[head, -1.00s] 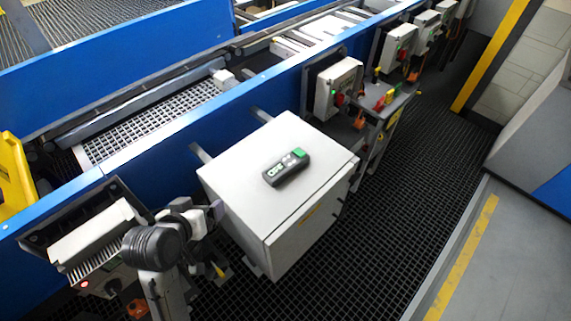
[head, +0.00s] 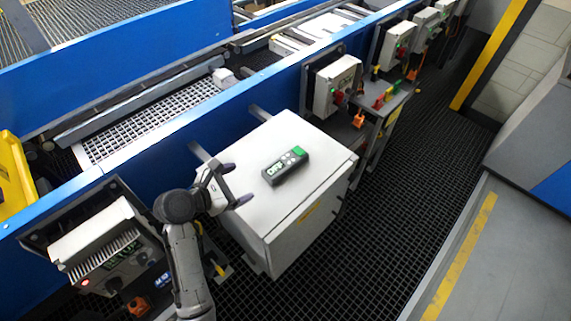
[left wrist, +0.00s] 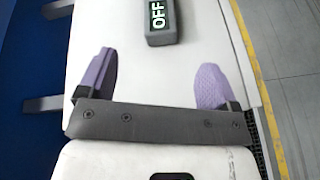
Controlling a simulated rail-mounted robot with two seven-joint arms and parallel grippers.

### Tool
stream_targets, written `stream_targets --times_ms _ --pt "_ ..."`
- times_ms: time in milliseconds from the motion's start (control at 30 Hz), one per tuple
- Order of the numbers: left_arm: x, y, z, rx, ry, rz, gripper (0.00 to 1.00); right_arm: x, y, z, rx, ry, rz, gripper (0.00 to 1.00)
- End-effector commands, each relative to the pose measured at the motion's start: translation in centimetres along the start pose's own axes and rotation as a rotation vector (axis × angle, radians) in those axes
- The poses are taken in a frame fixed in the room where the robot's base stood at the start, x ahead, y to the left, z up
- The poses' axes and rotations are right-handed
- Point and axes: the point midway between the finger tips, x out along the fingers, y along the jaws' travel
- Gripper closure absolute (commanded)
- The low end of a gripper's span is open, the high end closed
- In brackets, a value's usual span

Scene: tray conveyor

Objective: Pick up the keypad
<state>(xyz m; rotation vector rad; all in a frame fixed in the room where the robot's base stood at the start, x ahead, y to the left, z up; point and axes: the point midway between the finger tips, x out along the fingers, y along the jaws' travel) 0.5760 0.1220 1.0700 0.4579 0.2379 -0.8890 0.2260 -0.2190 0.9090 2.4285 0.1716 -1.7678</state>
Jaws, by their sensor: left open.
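The keypad (head: 286,166) is a small dark grey block with a green patch and "OFF" lettering. It lies flat on top of the white cabinet (head: 250,205). In the left wrist view the keypad (left wrist: 162,24) is at the top middle, partly cut off by the frame edge. My left gripper (head: 237,184) is over the left edge of the cabinet top, short of the keypad and not touching it. In the left wrist view its two purple fingertips (left wrist: 155,80) are spread wide, with only cabinet top between them. My right gripper is not in view.
A blue conveyor side wall (head: 180,140) runs behind the cabinet. A control box (head: 337,86) with buttons stands to the right of the cabinet, and another control box (head: 105,245) is at the lower left. Dark grating floor (head: 395,205) lies to the right.

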Motion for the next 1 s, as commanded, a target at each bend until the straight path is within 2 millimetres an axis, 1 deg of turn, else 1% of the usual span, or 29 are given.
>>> stream_targets --times_ms 33,133,267,333,467,700,833,1000 --pt "0.0 0.0 0.0 -0.068 -0.001 0.003 0.15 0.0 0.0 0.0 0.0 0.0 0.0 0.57" --pt "0.0 0.1 0.0 -0.189 -0.001 0.006 0.15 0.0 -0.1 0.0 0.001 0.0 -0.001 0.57" --pt "0.1 0.1 0.0 -0.282 -0.001 0.006 0.15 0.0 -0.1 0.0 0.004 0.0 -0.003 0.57" --pt "0.5 0.1 0.0 -0.307 -0.001 0.006 0.15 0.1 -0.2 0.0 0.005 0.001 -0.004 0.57" --pt "2.3 0.0 -0.1 -0.321 -0.003 0.004 0.15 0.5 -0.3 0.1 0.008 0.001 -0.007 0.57" --pt "6.4 0.1 -0.1 -0.318 -0.002 0.005 0.15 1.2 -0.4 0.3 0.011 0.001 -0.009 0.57" --pt "7.8 0.1 0.0 -0.317 -0.001 0.005 0.15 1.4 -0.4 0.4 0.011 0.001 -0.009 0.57" --pt "8.6 0.2 0.0 -0.316 -0.001 0.007 0.15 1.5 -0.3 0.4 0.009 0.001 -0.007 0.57"
